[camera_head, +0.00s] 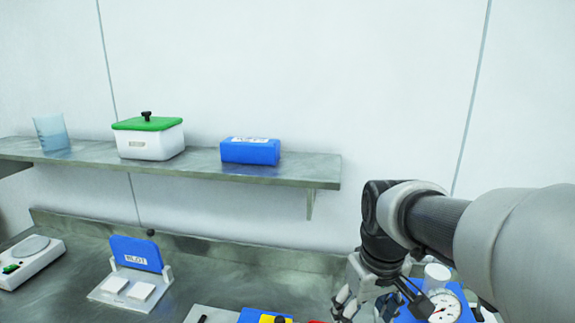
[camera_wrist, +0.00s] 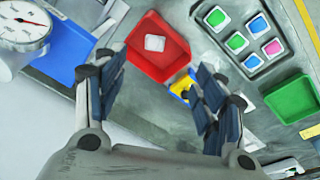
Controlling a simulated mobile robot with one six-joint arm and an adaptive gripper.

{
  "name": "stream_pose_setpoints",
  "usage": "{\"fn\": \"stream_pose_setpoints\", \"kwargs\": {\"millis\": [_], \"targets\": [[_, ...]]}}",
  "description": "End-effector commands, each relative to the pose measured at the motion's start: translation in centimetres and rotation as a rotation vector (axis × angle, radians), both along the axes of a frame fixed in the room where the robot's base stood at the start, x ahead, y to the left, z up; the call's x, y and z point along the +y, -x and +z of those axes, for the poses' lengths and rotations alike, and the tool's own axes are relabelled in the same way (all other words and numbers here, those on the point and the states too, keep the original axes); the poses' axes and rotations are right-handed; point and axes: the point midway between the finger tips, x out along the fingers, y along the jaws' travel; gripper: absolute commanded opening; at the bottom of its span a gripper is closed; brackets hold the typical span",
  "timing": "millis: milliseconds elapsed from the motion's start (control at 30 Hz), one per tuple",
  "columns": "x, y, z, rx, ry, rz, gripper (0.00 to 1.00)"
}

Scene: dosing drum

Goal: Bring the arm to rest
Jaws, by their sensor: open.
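My gripper (camera_head: 362,308) is low at the right of the head view, over the metal bench, with my arm reaching in from the right edge. In the wrist view my gripper (camera_wrist: 157,82) shows its two dark-padded fingers spread well apart, with nothing between them. Beyond the fingers lie a red tray (camera_wrist: 172,67) with a white piece in it and a small yellow and blue item (camera_wrist: 182,88), partly hidden by the right finger. Both are apart from the fingers.
A round dial (camera_head: 444,306) sits close beside my wrist. A blue-lidded device (camera_head: 135,254) stands on the bench. Above, a shelf (camera_head: 203,165) holds a beaker (camera_head: 52,133), green-lidded box (camera_head: 148,140) and blue box (camera_head: 250,151). A green tray (camera_wrist: 291,99) lies right.

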Motion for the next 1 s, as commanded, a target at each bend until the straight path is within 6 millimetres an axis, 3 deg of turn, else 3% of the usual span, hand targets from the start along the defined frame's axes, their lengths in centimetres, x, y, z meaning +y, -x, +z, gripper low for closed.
{"fn": "stream_pose_setpoints", "kwargs": {"millis": [33,167,300,433,633,1000], "targets": [[0.0,2.1,1.0,-0.031,-0.004,-0.027,0.64],[0.0,7.0,2.1,-0.102,-0.02,-0.102,0.64],[0.0,11.8,2.0,-0.171,-0.041,-0.177,0.64],[0.0,15.0,1.2,-0.219,-0.06,-0.23,0.64],[0.0,17.1,0.2,-0.254,-0.076,-0.27,0.64],[0.0,17.2,0.2,-0.255,-0.078,-0.274,0.64]]}}
